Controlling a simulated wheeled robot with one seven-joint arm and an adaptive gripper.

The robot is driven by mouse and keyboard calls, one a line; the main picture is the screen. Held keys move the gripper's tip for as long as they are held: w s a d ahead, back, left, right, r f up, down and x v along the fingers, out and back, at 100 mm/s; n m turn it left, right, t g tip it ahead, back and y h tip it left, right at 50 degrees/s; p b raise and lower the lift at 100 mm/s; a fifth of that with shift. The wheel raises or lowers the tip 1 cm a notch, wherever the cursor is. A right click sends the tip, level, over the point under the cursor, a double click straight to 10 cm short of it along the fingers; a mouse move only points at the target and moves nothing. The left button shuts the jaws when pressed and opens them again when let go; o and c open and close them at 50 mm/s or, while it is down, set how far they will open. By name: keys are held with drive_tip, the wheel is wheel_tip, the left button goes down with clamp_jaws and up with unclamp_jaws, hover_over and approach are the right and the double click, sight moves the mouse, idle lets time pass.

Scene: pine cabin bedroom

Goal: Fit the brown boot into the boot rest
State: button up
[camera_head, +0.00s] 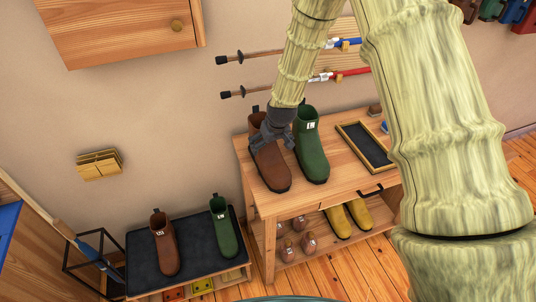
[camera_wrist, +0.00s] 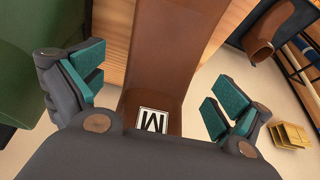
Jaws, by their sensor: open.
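A brown boot (camera_head: 270,168) stands on the wooden table (camera_head: 350,185), beside a green boot (camera_head: 312,150). My gripper (camera_head: 272,138) is at its upper shaft, covering part of it. In the wrist view my gripper (camera_wrist: 158,85) is open, with teal pads apart on either side of the brown boot (camera_wrist: 165,75); a white tag marked like an M shows on it. Another brown boot (camera_head: 164,245) and a green boot (camera_head: 223,230) stand on a low dark-topped stand (camera_head: 195,262) at lower left. I cannot tell which piece is the boot rest.
A dark framed tray (camera_head: 366,146) lies on the table right of the green boot. Yellow shoes (camera_head: 348,217) are on the shelf below. Two poles (camera_head: 285,55) hang on the wall behind. A yellow block holder (camera_head: 98,165) is on the wall at left.

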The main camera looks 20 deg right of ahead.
sight(269, 145)
drive_tip(key=shift+p+x, duration=0.6)
drive_tip(key=shift+x, duration=1.05)
drive_tip(key=c, duration=1.5)
